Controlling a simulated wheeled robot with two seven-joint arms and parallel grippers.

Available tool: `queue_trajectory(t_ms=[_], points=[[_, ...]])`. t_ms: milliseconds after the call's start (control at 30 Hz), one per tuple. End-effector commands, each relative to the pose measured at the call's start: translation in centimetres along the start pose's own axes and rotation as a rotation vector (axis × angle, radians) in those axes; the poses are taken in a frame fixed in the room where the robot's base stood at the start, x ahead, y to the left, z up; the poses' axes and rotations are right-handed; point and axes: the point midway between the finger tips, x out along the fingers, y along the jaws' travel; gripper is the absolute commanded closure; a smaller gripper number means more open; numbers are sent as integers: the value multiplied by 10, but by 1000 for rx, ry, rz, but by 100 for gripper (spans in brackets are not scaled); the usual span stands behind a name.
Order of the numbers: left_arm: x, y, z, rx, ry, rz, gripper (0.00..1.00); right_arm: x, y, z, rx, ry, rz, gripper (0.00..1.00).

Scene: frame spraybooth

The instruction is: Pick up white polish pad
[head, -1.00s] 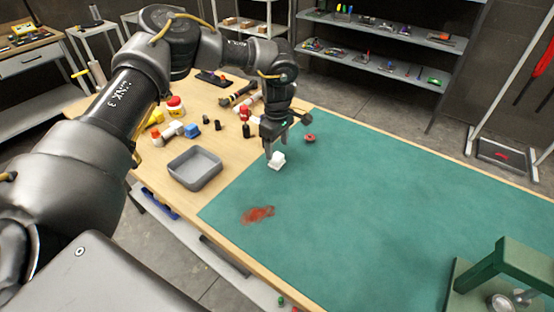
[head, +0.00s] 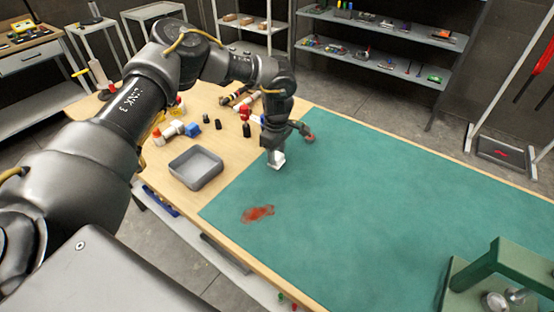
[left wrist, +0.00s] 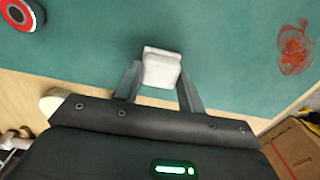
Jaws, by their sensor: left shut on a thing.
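The white polish pad (head: 277,160) is a small white block at the left end of the green mat (head: 370,200). My left gripper (head: 272,153) points down over it, with its fingers around the pad. In the left wrist view the pad (left wrist: 161,68) sits between the two fingertips of the left gripper (left wrist: 160,80), and the jaws are shut on it. I cannot tell whether the pad is still touching the mat. My right gripper is not in view.
A grey tray (head: 195,168) stands on the wood to the left. A red-and-black round piece (head: 309,138) lies just right of the gripper. A red smear (head: 258,213) marks the mat in front. A green vise-like fixture (head: 500,272) stands at the lower right.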

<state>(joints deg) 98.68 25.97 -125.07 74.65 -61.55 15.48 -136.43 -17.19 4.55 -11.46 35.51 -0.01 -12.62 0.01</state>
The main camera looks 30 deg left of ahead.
Motion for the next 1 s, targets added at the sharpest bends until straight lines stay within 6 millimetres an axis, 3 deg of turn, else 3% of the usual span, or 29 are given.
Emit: queue_trajectory(t_ms=[267, 467, 767, 1000], points=[[-5, 1, 0, 0, 0, 3, 83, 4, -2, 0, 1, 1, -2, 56], [-29, 2, 0, 1, -1, 7, 83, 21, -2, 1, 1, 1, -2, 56], [-92, -46, 26, 6, -1, 5, 83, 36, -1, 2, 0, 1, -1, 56], [-112, -90, 50, 5, -1, 3, 83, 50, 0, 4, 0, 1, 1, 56]])
